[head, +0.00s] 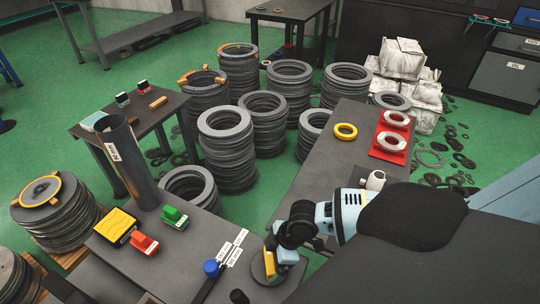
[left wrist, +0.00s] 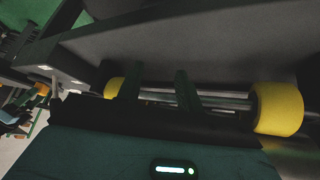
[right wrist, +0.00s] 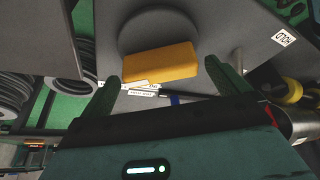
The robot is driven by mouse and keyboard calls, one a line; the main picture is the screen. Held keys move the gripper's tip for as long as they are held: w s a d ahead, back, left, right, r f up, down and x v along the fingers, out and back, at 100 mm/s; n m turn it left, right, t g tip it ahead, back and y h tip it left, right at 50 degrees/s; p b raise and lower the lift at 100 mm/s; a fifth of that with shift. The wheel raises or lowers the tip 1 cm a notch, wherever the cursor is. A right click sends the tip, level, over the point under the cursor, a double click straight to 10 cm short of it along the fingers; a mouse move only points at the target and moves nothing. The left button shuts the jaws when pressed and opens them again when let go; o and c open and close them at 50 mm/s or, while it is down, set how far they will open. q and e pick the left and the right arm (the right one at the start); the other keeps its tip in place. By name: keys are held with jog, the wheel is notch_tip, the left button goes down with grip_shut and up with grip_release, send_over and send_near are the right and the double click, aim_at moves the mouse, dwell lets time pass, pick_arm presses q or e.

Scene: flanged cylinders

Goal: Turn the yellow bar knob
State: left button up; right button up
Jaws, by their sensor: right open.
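The yellow bar knob (head: 269,264) stands on a dark round disc (head: 262,279) on the near table. It also shows in the right wrist view (right wrist: 160,63), lying across just ahead of my fingers. My right gripper (head: 284,256) is at the knob, with its fingers apart on either side of the bar in the right wrist view (right wrist: 161,75); I cannot tell whether they touch it. My left gripper shows only in the left wrist view (left wrist: 157,80), its fingers apart with nothing seen held, below a grey surface.
A blue knob (head: 211,268) and white labels (head: 233,247) are left of the disc. A green block (head: 174,216), a red block (head: 144,243) and a dark tube (head: 130,165) stand further left. Yellow rollers (left wrist: 278,108) lie near my left fingers.

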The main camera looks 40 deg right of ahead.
pick_arm(q)
jog(key=shift+w+r+p, duration=0.1)
jog(key=shift+r+p, duration=0.2)
jog(key=shift+r, duration=0.15)
pick_arm(e)
jog(key=v, duration=0.6)
jog(key=shift+d, duration=0.1)
jog(key=shift+s+f, duration=0.1)
jog(key=shift+s, duration=0.05)
